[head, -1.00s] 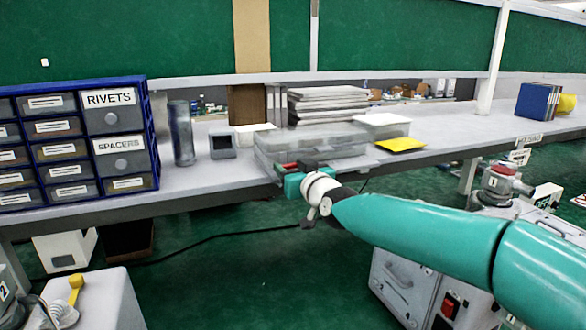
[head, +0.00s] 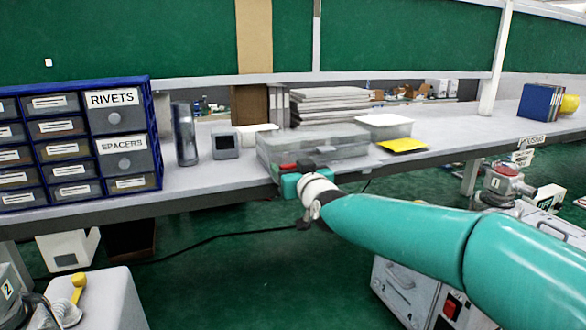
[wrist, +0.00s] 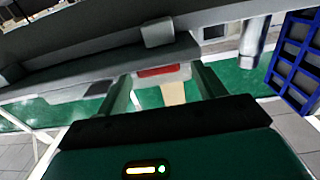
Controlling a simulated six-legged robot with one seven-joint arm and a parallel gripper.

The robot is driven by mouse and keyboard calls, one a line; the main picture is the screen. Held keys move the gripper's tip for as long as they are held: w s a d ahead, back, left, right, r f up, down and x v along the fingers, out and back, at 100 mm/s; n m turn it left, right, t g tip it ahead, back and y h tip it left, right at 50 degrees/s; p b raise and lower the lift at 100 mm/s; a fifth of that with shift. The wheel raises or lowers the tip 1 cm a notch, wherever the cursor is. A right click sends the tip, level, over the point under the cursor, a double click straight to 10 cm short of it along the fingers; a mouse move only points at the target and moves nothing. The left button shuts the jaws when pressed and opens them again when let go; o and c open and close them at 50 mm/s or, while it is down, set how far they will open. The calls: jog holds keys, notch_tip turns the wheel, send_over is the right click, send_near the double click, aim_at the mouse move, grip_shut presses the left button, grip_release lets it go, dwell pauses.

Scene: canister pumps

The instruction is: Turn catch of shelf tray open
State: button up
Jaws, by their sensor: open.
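The shelf tray (head: 335,147) is a clear, greyish plastic box on the grey bench, near its front edge. A red catch (wrist: 158,71) shows on a grey part at the tray's front in the wrist view, between my two fingers. Red also shows at the tray's front left corner in the head view (head: 287,167), just beyond my gripper. My gripper (wrist: 160,76) is open, with one finger on each side of the catch. I cannot tell whether the fingers touch it. My gripper and wrist hide part of the tray's front in the head view.
A white box (head: 384,127) and a yellow pad (head: 403,145) lie to the tray's right. A small grey device (head: 225,143) and a metal cylinder (head: 184,134) stand left, beside the blue drawer cabinet (head: 155,128). A pump (head: 502,186) stands at the right.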

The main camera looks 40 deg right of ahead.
jog(key=shift+s+f, duration=0.1)
jog(key=shift+s+a, duration=0.1)
jog(key=shift+s, duration=0.5)
jog(key=v, duration=1.2)
jog(key=shift+a, duration=0.2)
jog(key=shift+s+a, duration=0.1)
jog(key=s+a+f+n+g+y, duration=0.1)
jog(key=a+f+g+y, duration=0.2)
jog(key=a, duration=0.4)
jog(key=s+a+f+n+g+y, duration=0.1)
jog(key=s+a+f+n+g, duration=0.15)
jog(key=a+f, duration=0.45)
jog(key=s+a+f+g, duration=0.6)
jog(key=s+a, duration=0.1)
jog(key=a, duration=0.1)
jog(key=shift+a+f+y, duration=0.15)
jog(key=shift+f+y, duration=0.05)
jog(key=shift+y, duration=0.1)
